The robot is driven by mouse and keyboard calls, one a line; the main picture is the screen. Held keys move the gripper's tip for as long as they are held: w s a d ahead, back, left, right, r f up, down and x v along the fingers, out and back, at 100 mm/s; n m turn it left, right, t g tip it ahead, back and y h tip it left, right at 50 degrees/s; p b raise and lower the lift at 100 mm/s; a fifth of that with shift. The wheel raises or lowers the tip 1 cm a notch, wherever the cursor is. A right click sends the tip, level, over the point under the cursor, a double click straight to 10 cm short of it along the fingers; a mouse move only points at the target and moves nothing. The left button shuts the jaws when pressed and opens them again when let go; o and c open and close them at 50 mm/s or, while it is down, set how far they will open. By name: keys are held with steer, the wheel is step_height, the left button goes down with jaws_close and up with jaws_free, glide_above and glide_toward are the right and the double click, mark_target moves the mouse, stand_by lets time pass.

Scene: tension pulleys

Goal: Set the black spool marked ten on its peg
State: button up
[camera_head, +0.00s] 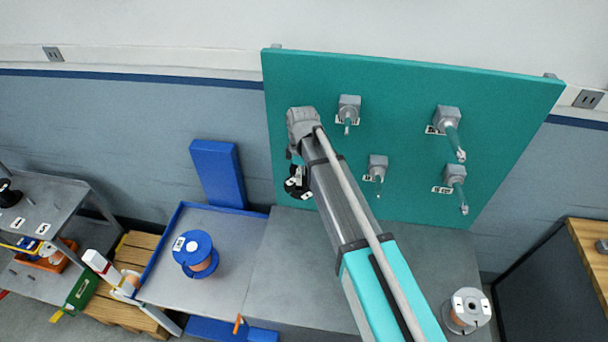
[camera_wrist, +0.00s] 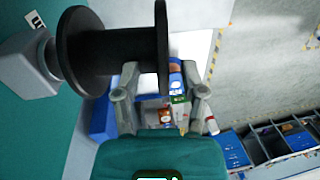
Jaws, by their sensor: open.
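A black spool (camera_wrist: 112,48) fills the upper left of the wrist view, its axis roughly level across the picture. Its left flange sits against or close to a grey peg block (camera_wrist: 28,65) on the teal board; the peg inside it is hidden. My gripper (camera_wrist: 159,82) is open just below the spool, with its fingers apart and the right flange reaching down between them. I cannot tell whether they touch. In the head view the black spool (camera_head: 296,187) shows partly at the board's lower left, beside my arm. Its number is not readable.
The teal board (camera_head: 310,75) carries several other grey pegs (camera_head: 447,120), which look empty. A blue spool (camera_head: 196,254) stands on the grey table at left, a white-flanged spool (camera_head: 467,310) at lower right. Another black spool (camera_head: 8,192) is on the left shelf.

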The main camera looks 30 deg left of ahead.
stand_by(0.3)
jaws_close()
stand_by(0.3)
steer(key=shift+s, duration=0.1)
stand_by(0.6)
stand_by(0.5)
